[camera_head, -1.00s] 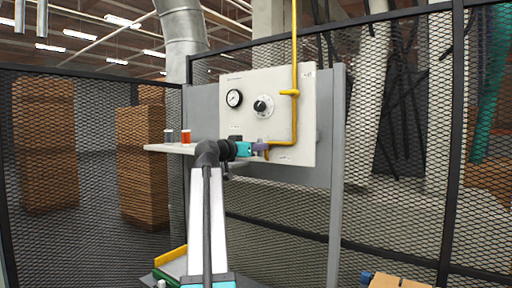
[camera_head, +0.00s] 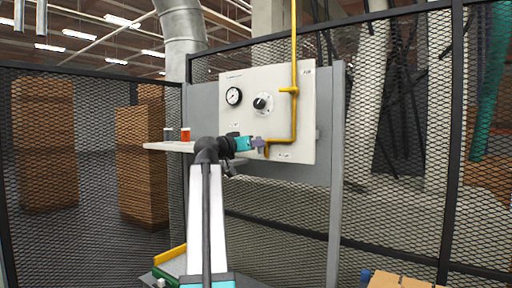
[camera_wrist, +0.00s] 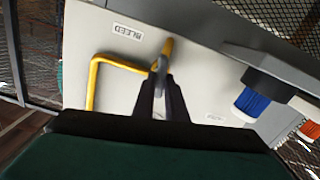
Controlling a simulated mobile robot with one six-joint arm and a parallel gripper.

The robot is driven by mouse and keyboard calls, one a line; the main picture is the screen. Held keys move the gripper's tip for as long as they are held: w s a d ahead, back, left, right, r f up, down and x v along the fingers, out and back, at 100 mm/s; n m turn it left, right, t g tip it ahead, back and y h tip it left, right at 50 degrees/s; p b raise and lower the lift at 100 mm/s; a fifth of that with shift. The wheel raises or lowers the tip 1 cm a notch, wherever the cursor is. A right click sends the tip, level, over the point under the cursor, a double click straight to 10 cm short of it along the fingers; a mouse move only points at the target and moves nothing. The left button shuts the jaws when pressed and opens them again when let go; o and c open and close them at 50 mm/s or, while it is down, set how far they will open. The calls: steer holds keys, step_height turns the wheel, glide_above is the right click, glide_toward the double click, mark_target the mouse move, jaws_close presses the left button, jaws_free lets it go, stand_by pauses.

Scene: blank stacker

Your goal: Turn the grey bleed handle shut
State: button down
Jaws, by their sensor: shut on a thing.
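The grey bleed handle (camera_wrist: 162,64) sits at the end of the yellow pipe (camera_wrist: 94,80) on the pale panel (camera_wrist: 205,75). My gripper (camera_wrist: 161,80) is shut on the handle, its two dark fingers on either side of it. A BLEED label (camera_wrist: 128,30) shows upside down beside it. In the head view my gripper (camera_head: 256,144) is at the panel's lower part, where the yellow pipe (camera_head: 294,110) bends left. My gripper hides much of the handle there, so its exact angle is hard to tell.
A gauge (camera_head: 234,96) and a black knob (camera_head: 262,103) are higher on the panel. A mesh fence (camera_head: 400,180) stands behind.

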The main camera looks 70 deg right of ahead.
steer(key=shift+w+d+f+n+p, duration=0.15)
steer(key=shift+n+p, duration=0.35)
steer(key=shift+n, duration=3.45)
steer(key=shift+w+a+f+n+p, duration=0.15)
steer(key=shift+n+p, duration=0.3)
steer(key=shift+n, duration=3.5)
steer(key=shift+d+r, duration=0.1)
steer(key=c, duration=1.8)
jaws_free()
